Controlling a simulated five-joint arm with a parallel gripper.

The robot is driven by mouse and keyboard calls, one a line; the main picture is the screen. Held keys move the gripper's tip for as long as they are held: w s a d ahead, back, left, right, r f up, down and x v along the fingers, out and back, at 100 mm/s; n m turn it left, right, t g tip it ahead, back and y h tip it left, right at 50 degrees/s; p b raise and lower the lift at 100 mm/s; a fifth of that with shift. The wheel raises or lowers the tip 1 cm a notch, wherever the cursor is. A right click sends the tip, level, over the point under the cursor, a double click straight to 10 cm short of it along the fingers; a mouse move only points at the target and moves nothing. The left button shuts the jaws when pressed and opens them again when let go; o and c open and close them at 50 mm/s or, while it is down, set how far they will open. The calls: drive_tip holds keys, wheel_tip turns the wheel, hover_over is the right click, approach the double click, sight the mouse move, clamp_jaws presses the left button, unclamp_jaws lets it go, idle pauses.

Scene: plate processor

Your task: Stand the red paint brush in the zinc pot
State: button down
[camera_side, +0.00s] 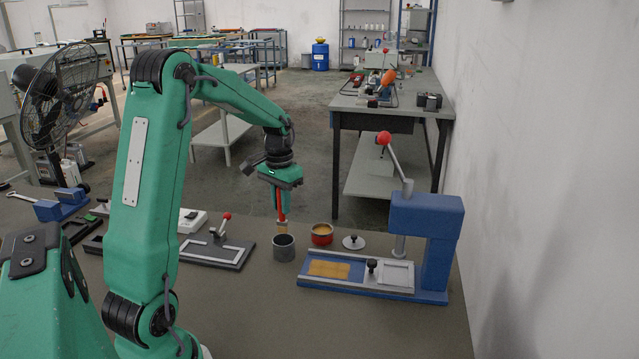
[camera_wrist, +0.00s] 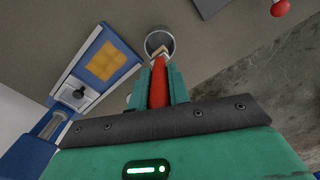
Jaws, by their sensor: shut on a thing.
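The red paint brush (camera_side: 281,205) hangs upright, bristles down, from my gripper (camera_side: 281,192), which is shut on it. In the wrist view the red handle (camera_wrist: 158,85) lies between the two green fingers (camera_wrist: 160,88). The grey zinc pot (camera_side: 284,249) stands upright on the bench. In the side view the pale bristles show at the pot's back rim. In the wrist view the bristle end overlaps the near part of the pot's mouth (camera_wrist: 159,36). I cannot tell whether the tip is just above the rim or slightly inside it.
A red tin with tan contents (camera_side: 321,234) stands right of the pot, with a knobbed lid (camera_side: 353,242) beyond it. A blue press (camera_side: 428,235) with a flat bed is at the right. A dark clamp frame (camera_side: 215,250) with a red-knobbed lever is at the left. The front bench is clear.

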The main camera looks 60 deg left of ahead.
sight(282, 221)
drive_tip(key=shift+f, duration=2.75)
drive_tip(key=c, duration=1.2)
unclamp_jaws()
drive_tip(key=shift+c, duration=0.2)
drive_tip(key=shift+r, duration=3.9)
